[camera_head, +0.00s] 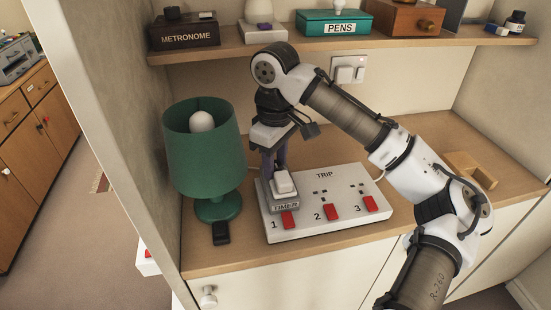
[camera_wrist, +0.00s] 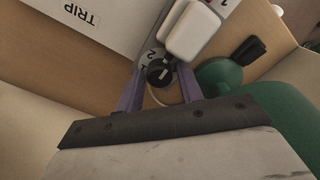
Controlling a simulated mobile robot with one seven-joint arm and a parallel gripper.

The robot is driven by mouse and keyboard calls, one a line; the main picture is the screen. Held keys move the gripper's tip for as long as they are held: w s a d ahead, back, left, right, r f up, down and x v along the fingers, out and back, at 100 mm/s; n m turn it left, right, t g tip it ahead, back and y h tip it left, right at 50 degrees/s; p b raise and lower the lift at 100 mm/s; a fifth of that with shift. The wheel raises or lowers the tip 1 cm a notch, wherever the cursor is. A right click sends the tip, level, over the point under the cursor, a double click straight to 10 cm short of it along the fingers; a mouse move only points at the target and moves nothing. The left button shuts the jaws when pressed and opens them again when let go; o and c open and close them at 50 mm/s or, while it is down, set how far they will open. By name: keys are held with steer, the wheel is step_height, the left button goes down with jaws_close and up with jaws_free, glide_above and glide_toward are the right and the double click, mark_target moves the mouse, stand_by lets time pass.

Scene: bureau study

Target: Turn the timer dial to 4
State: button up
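The grey timer (camera_head: 284,205), labelled TIMER, sits at position 1 of the white TRIP board (camera_head: 345,220), with a white plug (camera_head: 284,183) on it. In the wrist view its black dial (camera_wrist: 159,73) has a light mark and a few numerals beside it; I cannot read the setting for sure. The white plug (camera_wrist: 195,32) is next to the dial. My gripper (camera_wrist: 158,78) points down at the timer, its purple fingers on either side of the dial. It is open, with small gaps seen beside the dial. In the head view my gripper (camera_head: 273,172) hides the dial.
A green lamp (camera_head: 203,150) stands close to the left of my gripper, with a small black object (camera_head: 221,233) in front of its base. Red switches (camera_head: 331,212) line the board's front. A shelf (camera_head: 300,42) with boxes runs above; a wooden holder (camera_head: 470,170) is at right.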

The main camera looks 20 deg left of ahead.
steer(key=c, duration=0.7)
steer(key=shift+c, duration=0.2)
steer(key=shift+r+m+p, duration=0.15)
steer(key=shift+m+p, duration=0.15)
steer(key=shift+p, duration=0.1)
steer(key=m+p, duration=0.2)
steer(key=p, duration=0.1)
steer(key=shift+r+m, duration=0.15)
steer(key=shift+m, duration=0.15)
steer(key=m+p, duration=0.4)
steer(key=p, duration=0.1)
steer(key=shift+m, duration=0.3)
steer(key=m, duration=0.1)
steer(key=m+p, duration=0.1)
steer(key=m, duration=0.1)
steer(key=m+p, duration=0.1)
steer(key=shift+f, duration=0.25)
steer(key=shift+m, duration=2.5)
